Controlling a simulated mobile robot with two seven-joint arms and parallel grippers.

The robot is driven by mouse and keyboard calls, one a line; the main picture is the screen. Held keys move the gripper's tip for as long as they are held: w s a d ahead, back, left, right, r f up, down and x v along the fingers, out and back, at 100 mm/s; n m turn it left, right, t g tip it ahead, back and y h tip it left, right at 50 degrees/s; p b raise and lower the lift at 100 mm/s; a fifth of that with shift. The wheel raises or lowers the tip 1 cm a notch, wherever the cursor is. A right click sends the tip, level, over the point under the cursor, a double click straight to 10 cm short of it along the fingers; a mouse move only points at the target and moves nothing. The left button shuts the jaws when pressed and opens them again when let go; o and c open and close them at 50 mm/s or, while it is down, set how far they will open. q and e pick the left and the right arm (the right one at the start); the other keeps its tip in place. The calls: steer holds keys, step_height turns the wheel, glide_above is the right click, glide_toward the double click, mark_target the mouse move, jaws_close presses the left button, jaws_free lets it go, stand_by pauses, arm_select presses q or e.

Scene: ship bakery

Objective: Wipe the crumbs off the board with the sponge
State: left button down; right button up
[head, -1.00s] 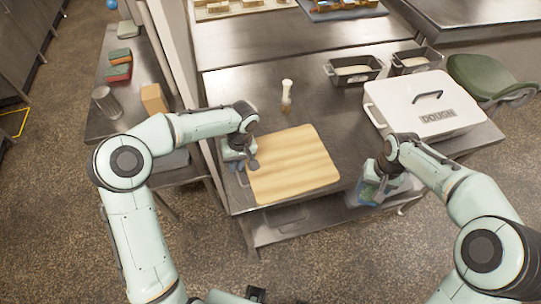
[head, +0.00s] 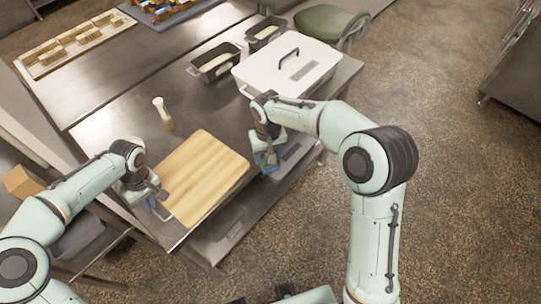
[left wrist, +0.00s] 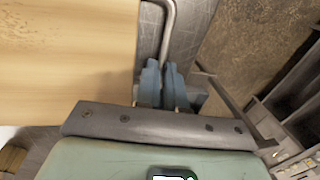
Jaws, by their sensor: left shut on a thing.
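The wooden board (head: 205,170) lies flat on the steel table, and part of it shows in the left wrist view (left wrist: 60,60). A few faint specks show on it there; separate crumbs are too small to tell in the head view. My left gripper (head: 148,195) is at the board's left edge. In the left wrist view its blue-grey fingers (left wrist: 163,85) are close together on a thin curved metal bar (left wrist: 168,35) beside the board. My right gripper (head: 267,162) hangs just right of the board, by the table edge. Blue and green show at its tip; I cannot tell whether this is the sponge.
A shaker-like bottle (head: 162,112) stands behind the board. A white lidded dough box (head: 287,68) and two dark tins (head: 214,64) (head: 265,33) stand farther back. A green stool (head: 332,22) is beyond the box. Open floor lies to the right.

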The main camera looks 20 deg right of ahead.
steer(key=a+r, duration=0.1)
steer(key=a, duration=0.3)
steer(key=w+a+r, duration=0.1)
steer(key=a, duration=0.3)
steer(key=w+a+r, duration=0.1)
steer(key=a, duration=0.3)
steer(key=shift+a+r, duration=0.15)
steer(key=shift+r, duration=0.2)
steer(key=s+a+r, duration=0.2)
steer(key=a+r, duration=0.2)
steer(key=a, duration=0.7)
glide_above(194, 184)
steer(key=shift+f, duration=3.2)
steer(key=shift+f, duration=1)
steer(key=shift+a, duration=0.1)
